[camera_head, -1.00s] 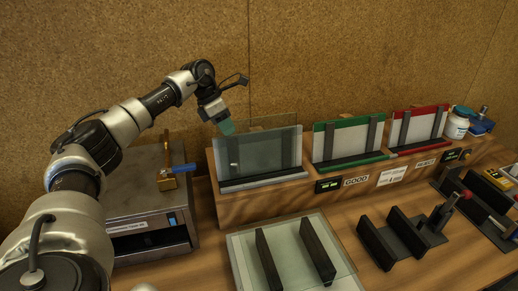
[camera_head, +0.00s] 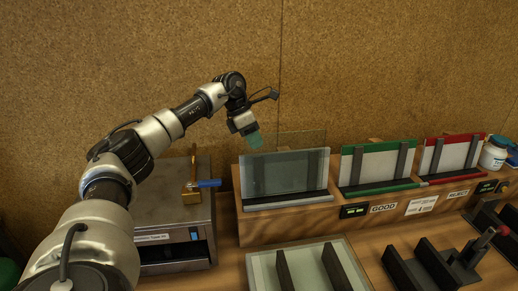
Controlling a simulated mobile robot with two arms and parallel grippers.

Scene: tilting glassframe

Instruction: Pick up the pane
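A clear, grey-green glass pane (camera_head: 285,173) stands nearly upright in the left slot of the wooden rack, its lower edge behind a black ledge. My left gripper (camera_head: 255,140), with teal fingertips, points down at the pane's upper left corner. My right gripper is not in view.
The wooden rack (camera_head: 300,222) also holds a green-framed panel (camera_head: 376,165) marked GOOD and a red-framed panel (camera_head: 450,155) marked REJECT. A pale plate with black bars (camera_head: 340,268) lies in front. A grey machine (camera_head: 175,225) with a blue-handled lever stands left.

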